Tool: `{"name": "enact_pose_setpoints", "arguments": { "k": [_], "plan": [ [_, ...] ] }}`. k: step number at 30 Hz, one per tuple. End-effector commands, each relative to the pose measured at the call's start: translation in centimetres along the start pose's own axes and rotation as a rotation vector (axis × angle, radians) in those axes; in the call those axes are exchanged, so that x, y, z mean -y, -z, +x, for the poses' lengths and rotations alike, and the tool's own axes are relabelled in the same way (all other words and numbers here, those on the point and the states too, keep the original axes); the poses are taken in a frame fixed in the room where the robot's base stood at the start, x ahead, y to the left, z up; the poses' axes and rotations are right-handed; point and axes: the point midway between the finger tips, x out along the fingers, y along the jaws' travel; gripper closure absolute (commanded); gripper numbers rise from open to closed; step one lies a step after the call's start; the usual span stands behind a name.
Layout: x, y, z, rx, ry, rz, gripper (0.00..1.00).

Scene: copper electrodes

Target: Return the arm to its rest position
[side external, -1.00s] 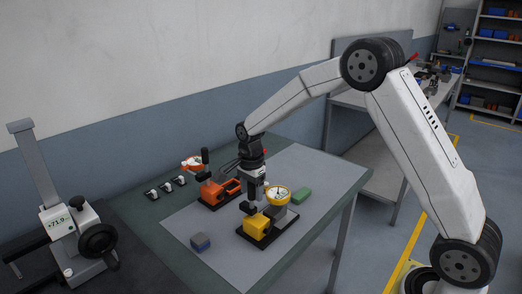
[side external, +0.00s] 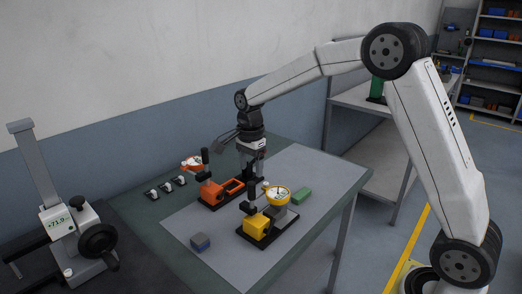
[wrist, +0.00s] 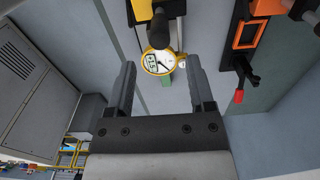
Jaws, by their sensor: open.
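My gripper (side external: 251,182) hangs over the table (side external: 304,222), behind the yellow fixture (side external: 257,226) with its round dial gauge (side external: 277,196). In the wrist view its two fingers (wrist: 161,78) are spread wide with nothing between them that they touch. The dial gauge (wrist: 158,62) shows beyond the fingers in that view, apart from them. In the side view my fingertips partly overlap the fixtures, so their exact height above the table is hard to tell.
An orange fixture (side external: 211,193) stands just left of my gripper. Several small parts (side external: 165,187) lie at the left. A measuring stand (side external: 70,225) is far left.

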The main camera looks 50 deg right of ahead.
Motion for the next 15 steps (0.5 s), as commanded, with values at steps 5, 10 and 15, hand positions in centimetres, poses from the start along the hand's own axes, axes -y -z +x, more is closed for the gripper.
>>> {"name": "enact_pose_setpoints", "arguments": {
  "k": [5,10,15],
  "plan": [
    [0.0,0.0,0.0,0.0,0.0,0.0,0.31],
    [-0.2,-0.1,0.1,0.0,0.005,-0.023,0.31],
    [-1.4,-0.4,0.5,-0.002,0.019,-0.128,0.31]
  ]
}}
